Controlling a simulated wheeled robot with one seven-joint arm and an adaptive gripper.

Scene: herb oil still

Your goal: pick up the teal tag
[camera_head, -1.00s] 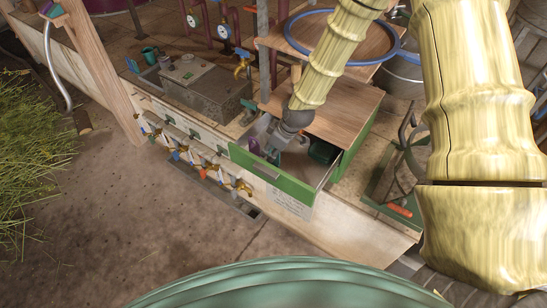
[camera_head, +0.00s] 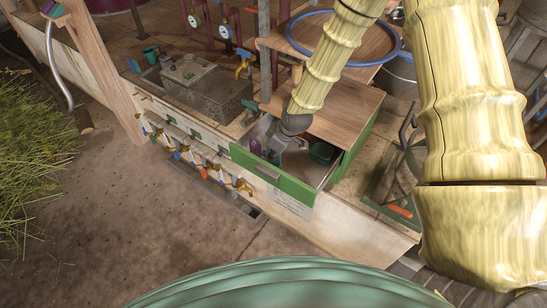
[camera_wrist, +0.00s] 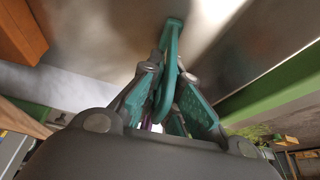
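My gripper (camera_wrist: 169,72) reaches down into the open green-fronted drawer (camera_head: 272,177). In the wrist view its two fingers, with teal inner pads, close in from both sides on a slim teal piece, which I take to be the teal tag (camera_wrist: 173,40). Its far end sticks out beyond the fingertips towards the pale drawer surface. In the head view my gripper (camera_head: 272,154) hides the tag. I cannot tell whether the tag still touches the drawer.
A green container (camera_head: 322,152) sits in the drawer to the right of my gripper, and a purple item (camera_head: 255,146) is to the left. The wooden cabinet top (camera_head: 340,112) stands close behind. Brass taps (camera_head: 205,167) line the bench front. The floor in front is clear.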

